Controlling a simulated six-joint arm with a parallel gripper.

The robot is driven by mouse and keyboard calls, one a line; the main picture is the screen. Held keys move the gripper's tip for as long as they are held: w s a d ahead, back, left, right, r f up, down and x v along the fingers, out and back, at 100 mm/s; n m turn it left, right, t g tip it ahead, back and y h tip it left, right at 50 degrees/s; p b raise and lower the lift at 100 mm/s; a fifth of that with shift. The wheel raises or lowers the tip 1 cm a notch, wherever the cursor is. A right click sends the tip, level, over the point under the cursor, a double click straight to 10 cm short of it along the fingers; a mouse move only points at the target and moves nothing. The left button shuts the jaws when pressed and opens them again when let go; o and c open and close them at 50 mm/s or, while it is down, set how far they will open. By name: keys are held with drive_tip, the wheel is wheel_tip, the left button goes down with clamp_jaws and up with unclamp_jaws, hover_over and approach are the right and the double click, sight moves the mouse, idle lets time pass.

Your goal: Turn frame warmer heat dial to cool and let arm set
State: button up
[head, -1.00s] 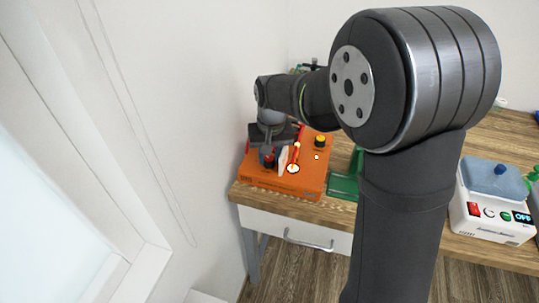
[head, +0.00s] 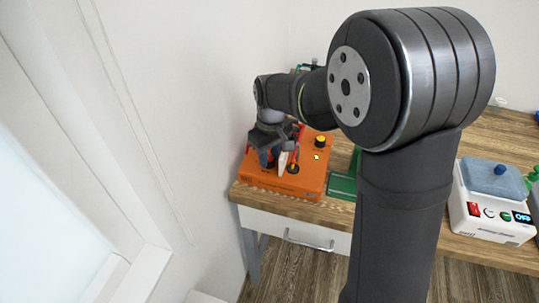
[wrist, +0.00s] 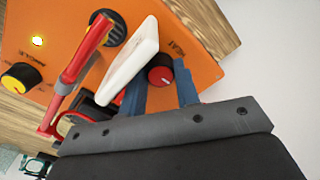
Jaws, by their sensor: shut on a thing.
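The frame warmer is an orange box (head: 258,184) on the left end of the desk. Its heat dial (wrist: 161,75), black with a red top, shows beside the HEAT label in the wrist view. My gripper (wrist: 160,88) is shut on this dial, with a blue finger on either side. In the head view my gripper (head: 270,158) is low over the warmer's left part and hides most of the dial. A red arm (wrist: 85,60) rises from the dark round opening (wrist: 118,29) in the warmer's top. The opening shows no glow.
A white upright slab (wrist: 130,62) stands between the dial and the red arm, close to my fingers. A yellow-topped knob (head: 320,141) and a small lit lamp (head: 316,157) are to the right. A green stand (head: 343,186) and a white machine (head: 490,222) are further right.

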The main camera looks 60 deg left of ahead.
sight(271, 157)
drive_tip(key=shift+f, duration=0.1)
drive_tip(key=o, duration=1)
drive_tip(key=r, duration=1.7)
drive_tip(key=shift+w+a+r, duration=0.1)
drive_tip(key=shift+w+r, duration=0.15)
drive_tip(key=shift+w, duration=0.05)
drive_tip(key=shift+f, duration=0.1)
drive_tip(key=f, duration=1.7)
drive_tip(key=shift+s+f, duration=0.1)
drive_tip(key=shift+s, duration=0.2)
